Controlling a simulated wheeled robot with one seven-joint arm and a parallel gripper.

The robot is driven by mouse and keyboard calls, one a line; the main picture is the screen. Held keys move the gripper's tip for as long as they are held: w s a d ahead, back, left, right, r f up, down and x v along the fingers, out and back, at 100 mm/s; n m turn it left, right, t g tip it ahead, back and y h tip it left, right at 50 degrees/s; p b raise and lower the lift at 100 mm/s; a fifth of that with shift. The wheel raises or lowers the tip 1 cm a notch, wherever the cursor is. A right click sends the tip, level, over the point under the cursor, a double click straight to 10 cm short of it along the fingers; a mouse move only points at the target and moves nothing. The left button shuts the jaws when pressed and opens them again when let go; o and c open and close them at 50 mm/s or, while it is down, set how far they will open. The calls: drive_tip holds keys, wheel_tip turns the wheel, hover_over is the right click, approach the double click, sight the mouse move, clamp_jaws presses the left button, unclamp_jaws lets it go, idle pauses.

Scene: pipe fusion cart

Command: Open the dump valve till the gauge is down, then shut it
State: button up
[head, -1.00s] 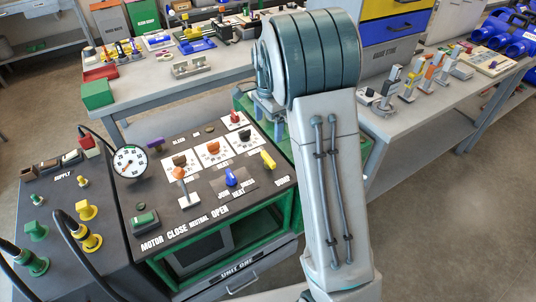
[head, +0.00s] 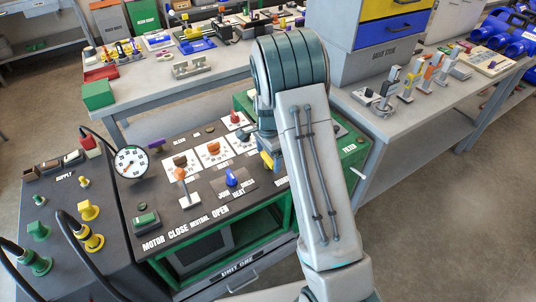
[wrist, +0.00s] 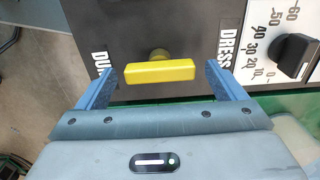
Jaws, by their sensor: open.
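The dump valve's yellow bar handle (wrist: 160,71) lies crosswise in the wrist view, beside the partly hidden DUMP label (wrist: 100,63). My gripper (wrist: 157,64) is open, with one blue finger off each end of the handle and a gap on both sides. In the head view the handle (head: 266,160) shows only in part below my gripper, at the panel's right side; my arm hides the rest. The round white gauge (head: 131,161) stands at the panel's left. Its needle is too small to read surely.
The panel holds an orange-tipped lever (head: 181,177), a blue knob (head: 231,178) and several dial knobs close to the handle. A black dial knob (wrist: 295,54) is right of my fingers in the wrist view. A grey bench (head: 200,78) stands behind.

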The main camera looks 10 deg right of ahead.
drive_tip(key=c, duration=1)
drive_tip(key=n+b, duration=0.2)
drive_tip(key=n, duration=0.1)
drive_tip(key=shift+f+n, duration=0.1)
drive_tip(key=shift+n, duration=0.3)
drive_tip(key=n+b, duration=0.2)
drive_tip(key=n, duration=0.3)
drive_tip(key=n+b, duration=0.1)
drive_tip(key=n, duration=0.4)
drive_tip(key=shift+b, duration=0.35)
drive_tip(key=shift+n, duration=2.1)
drive_tip(key=shift+r, duration=0.2)
